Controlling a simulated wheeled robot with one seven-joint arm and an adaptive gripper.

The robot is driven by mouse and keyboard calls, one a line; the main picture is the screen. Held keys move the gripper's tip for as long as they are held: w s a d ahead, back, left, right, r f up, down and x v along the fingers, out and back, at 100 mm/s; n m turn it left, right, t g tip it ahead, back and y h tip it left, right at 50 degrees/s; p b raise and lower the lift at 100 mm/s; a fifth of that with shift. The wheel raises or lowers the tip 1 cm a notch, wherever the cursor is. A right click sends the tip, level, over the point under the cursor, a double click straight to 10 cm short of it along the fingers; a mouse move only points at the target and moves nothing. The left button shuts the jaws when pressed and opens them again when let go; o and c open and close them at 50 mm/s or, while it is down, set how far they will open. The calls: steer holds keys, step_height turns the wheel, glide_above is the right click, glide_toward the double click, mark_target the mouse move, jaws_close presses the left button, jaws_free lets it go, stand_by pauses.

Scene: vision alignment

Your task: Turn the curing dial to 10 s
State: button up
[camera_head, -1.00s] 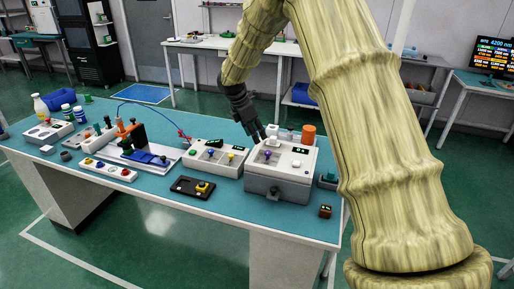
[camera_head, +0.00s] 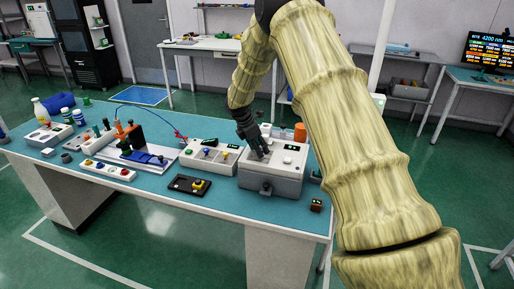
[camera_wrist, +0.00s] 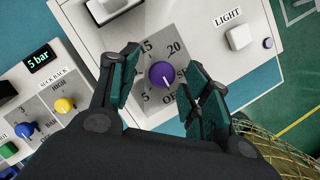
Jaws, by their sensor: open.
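The curing dial is a purple round knob (camera_wrist: 161,74) on a grey panel of a white box (camera_head: 285,180). In the wrist view, the marks 15, 20, 5 and a partly covered OFF show around it. The spot between 5 and 15 is hidden by the left finger. A small pale mark shows on the knob's lower side. My gripper (camera_wrist: 162,62) is open, with one finger on each side of the knob and gaps between. In the head view, my gripper (camera_head: 259,153) is low over the box top and hides the dial.
A white LIGHT button (camera_wrist: 238,37) is on the same box, right of the dial. A neighbouring panel (camera_wrist: 50,95) with yellow and blue knobs and a 5 bar display lies left. An orange cylinder (camera_head: 300,132) stands behind the box. A black pad (camera_head: 188,185) lies in front-left.

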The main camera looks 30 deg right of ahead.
steer(key=shift+s+r, duration=0.3)
steer(key=shift+s, duration=0.1)
steer(key=shift+c, duration=0.5)
steer(key=shift+s+r, duration=0.2)
steer(key=shift+s, duration=0.05)
steer(key=c, duration=0.3)
steer(key=shift+w+f, duration=0.2)
steer(key=shift+f, duration=0.1)
steer(key=c, duration=0.4)
steer(key=shift+w+f, duration=0.25)
jaws_close()
steer(key=shift+a, duration=0.15)
steer(key=shift+s, duration=0.1)
steer(key=shift+m, duration=0.3)
